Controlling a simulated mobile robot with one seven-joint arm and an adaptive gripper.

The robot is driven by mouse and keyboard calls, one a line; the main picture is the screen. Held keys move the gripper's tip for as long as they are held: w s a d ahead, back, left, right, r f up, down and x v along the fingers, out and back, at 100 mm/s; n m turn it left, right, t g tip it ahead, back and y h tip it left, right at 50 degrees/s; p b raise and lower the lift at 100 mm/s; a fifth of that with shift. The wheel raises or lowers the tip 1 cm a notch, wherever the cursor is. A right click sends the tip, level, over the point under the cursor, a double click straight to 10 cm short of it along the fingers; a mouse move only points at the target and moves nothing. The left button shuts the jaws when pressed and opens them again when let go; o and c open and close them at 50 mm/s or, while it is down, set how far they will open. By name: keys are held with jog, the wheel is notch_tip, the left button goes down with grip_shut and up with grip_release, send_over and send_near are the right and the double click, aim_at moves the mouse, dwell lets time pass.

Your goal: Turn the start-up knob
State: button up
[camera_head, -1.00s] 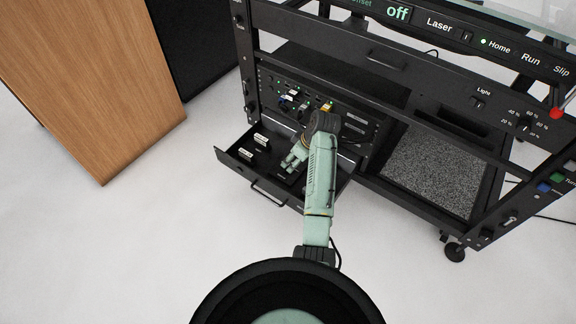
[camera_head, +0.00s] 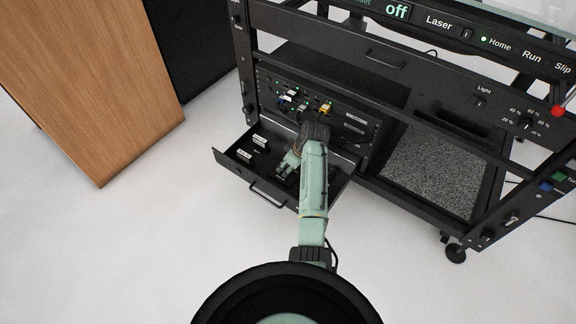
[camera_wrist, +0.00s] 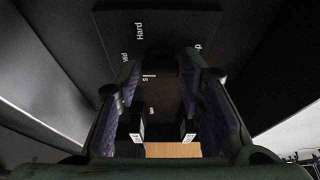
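My gripper (camera_head: 288,166) reaches down into the open black drawer (camera_head: 232,168) at the lower left of the rack. In the wrist view, the two fingers of my gripper (camera_wrist: 160,75) stand apart, pointing at a dark panel (camera_wrist: 115,22) with white lettering, including "Hard". A small white mark shows between the fingertips. I cannot tell whether the fingers touch anything.
Two white-labelled dark items (camera_head: 252,147) sit in the drawer left of my gripper. A panel (camera_head: 300,104) with cables and small lights stands behind it. The drawer handle (camera_head: 268,196) juts out in front. A wooden cabinet (camera_head: 100,90) stands left; the floor between is clear.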

jog(key=c, duration=0.7)
jog(key=shift+r+p, duration=0.1)
jog(key=shift+p, duration=0.35)
jog(key=m+p, duration=0.1)
jog(key=m+h+p, duration=0.1)
jog(key=m+p, duration=0.1)
jog(key=shift+s+a+r+t, duration=0.15)
jog(key=shift+a+t, duration=0.05)
jog(key=shift+t, duration=0.1)
jog(key=m+p, duration=0.2)
jog(key=shift+m+t+h+p, duration=0.3)
jog(key=shift+h+p, duration=0.1)
jog(key=m+h+p, duration=0.1)
jog(key=m, duration=0.1)
jog(key=shift+a+m+p, duration=0.15)
jog(key=shift+m+p, duration=0.15)
jog(key=shift+p, duration=0.1)
jog(key=shift+f+m+t+h+p, duration=0.15)
jog(key=shift+m+h+p, duration=0.2)
jog(key=shift+m, duration=0.55)
jog(key=shift+f+m+t+h+p, duration=0.15)
jog(key=shift+m+h+p, duration=0.2)
jog(key=shift+m, duration=0.55)
